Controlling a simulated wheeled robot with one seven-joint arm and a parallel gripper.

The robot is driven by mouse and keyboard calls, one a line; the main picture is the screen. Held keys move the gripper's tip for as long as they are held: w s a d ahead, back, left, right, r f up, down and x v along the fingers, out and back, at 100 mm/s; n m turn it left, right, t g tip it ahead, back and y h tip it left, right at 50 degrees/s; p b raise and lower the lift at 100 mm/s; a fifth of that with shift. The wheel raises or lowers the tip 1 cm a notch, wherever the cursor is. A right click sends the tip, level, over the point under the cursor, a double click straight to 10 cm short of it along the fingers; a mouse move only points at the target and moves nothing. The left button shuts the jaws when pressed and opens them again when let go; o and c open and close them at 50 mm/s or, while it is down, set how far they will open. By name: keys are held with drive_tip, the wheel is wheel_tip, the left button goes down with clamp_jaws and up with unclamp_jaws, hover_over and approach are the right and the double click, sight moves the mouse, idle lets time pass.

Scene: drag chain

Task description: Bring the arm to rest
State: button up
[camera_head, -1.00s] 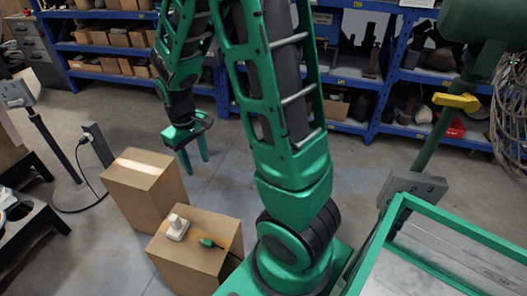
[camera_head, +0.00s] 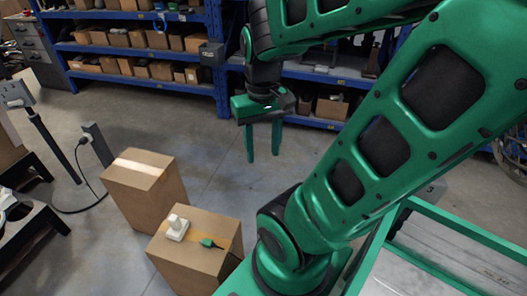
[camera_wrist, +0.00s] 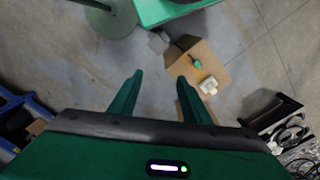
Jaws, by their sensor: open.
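My gripper (camera_head: 263,158) is green and hangs with its fingers pointing down, above bare floor in front of the blue shelves. Its two fingers stand apart with nothing between them. In the wrist view my gripper (camera_wrist: 158,80) also shows two spread green fingers, with floor and a box beyond them. My arm is folded across the right half of the head view.
A cardboard box (camera_head: 178,265) carries a white plug (camera_head: 177,228) and a green connector (camera_head: 210,243). A second box (camera_head: 130,195) stands behind it. Blue shelves (camera_head: 140,52) line the back. A socket post (camera_head: 50,140) stands left. Floor between boxes and shelves is clear.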

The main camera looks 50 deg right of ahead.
drive_tip(key=shift+s+a+r+m, duration=0.15)
drive_tip(key=shift+s+a, duration=0.1)
drive_tip(key=shift+s, duration=0.3)
drive_tip(key=shift+s+a+r+m, duration=0.15)
drive_tip(key=shift+s+a, duration=0.1)
drive_tip(key=shift+s, duration=0.3)
drive_tip(key=shift+f, duration=0.1)
idle(0.5)
